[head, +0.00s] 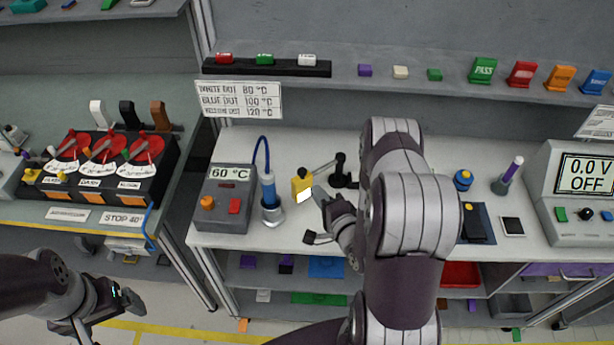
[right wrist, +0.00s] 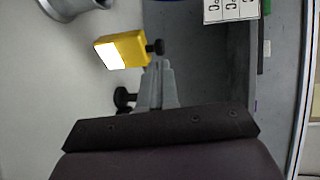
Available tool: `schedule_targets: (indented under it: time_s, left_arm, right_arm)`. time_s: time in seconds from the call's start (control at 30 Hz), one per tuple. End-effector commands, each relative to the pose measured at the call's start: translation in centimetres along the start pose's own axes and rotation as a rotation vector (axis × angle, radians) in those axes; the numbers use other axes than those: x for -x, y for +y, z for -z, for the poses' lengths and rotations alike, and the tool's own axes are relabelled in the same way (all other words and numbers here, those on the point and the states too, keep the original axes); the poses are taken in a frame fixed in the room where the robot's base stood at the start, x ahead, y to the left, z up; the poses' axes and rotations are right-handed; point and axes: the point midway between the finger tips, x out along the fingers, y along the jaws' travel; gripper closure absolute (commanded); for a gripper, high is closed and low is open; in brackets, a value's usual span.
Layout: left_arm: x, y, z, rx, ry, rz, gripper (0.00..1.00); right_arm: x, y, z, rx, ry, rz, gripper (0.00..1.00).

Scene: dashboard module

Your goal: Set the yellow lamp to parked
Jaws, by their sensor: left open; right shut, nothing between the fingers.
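The yellow lamp (head: 298,184) with a bright white face stands on the middle bench, right of the blue-handled iron. A thin grey arm runs from it to a black stand (head: 340,172) at its right. In the right wrist view the lamp (right wrist: 126,47) is tilted, with a black knob (right wrist: 156,47) on its side. My right gripper (head: 320,194) is shut and empty, its fingertips (right wrist: 159,64) just beside the lamp and close to the knob; I cannot tell if they touch. My left gripper (head: 124,300) is open and empty, low at the left, away from the lamp.
A soldering station (head: 226,198) reading 60 °C and the iron in its holder (head: 269,192) stand left of the lamp. A small dark pad (head: 318,238) lies at the bench's front. My right forearm hides the bench middle. A meter (head: 582,190) stands far right.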

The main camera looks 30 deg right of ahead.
Motion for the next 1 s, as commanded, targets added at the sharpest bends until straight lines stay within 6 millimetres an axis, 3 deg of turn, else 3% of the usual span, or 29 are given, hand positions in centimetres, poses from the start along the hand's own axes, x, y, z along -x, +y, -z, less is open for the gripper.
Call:
schedule_targets:
  time_s: [0.1, 0.33, 1.0]
  left_arm:
    - [1.0, 0.0, 0.1, 0.0, 0.0, 0.0, 0.07]
    - [2.0, 0.0, 0.2, 0.0, 0.0, 0.0, 0.07]
    - [1.3, 0.0, 0.1, 0.0, 0.0, 0.0, 0.07]
  right_arm:
    - [-2.4, -0.3, -0.1, 0.001, -0.002, 0.0, 1.0]
    - [-5.6, -0.2, 0.0, 0.002, 0.0, -0.001, 1.0]
    - [-7.4, 0.1, 0.5, -0.001, 0.022, 0.001, 1.0]
